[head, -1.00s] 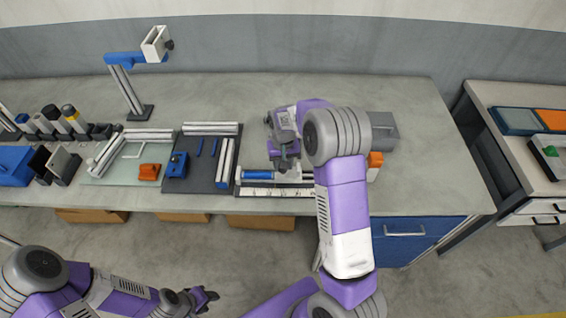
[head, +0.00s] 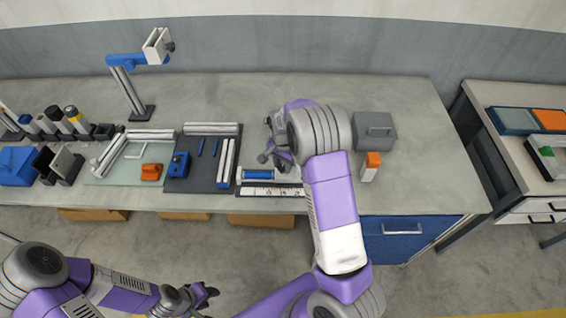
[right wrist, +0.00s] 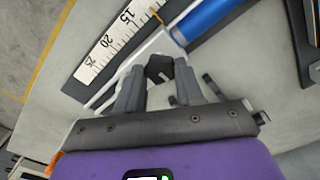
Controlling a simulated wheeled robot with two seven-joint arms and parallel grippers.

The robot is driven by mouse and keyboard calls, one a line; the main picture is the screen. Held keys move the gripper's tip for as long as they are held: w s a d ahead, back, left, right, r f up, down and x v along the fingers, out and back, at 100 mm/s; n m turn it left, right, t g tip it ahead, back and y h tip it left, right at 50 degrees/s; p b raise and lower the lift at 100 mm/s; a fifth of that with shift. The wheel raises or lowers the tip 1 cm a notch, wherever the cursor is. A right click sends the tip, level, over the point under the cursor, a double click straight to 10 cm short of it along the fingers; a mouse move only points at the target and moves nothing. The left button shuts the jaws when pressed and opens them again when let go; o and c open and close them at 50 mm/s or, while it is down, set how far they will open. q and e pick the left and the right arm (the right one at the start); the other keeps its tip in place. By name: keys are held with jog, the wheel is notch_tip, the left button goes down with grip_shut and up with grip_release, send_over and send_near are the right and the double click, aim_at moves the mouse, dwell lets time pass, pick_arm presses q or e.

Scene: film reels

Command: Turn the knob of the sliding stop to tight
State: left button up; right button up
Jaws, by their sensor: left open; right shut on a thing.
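The black knob (right wrist: 159,68) of the sliding stop sits between the two fingertips of my right gripper (right wrist: 160,85) in the right wrist view. A pale line shows beside it. The gripper is shut on the knob. The stop's body is mostly hidden behind the knob and fingers. In the head view my right gripper (head: 276,156) is over the right part of the rail fixture, by the ruler strip (head: 272,191) and the blue cylinder (head: 258,174). My left gripper (head: 204,295) is open and empty, in front of the bench and away from the fixture.
A grey box (head: 375,131) and an orange-topped white block (head: 370,166) stand right of my right arm. A dark mat with a blue block (head: 178,165) lies left of the fixture. A blue-armed stand (head: 128,85) rises at the back left. The bench's back middle is clear.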

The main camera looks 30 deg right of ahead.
aim_at(283, 167)
jog(key=shift+m, duration=0.3)
jog(key=o, duration=1)
jog(key=shift+o, duration=0.2)
notch_tip(283, 167, up, 8)
jog(key=shift+f+p, duration=0.2)
jog(key=shift+p, duration=0.2)
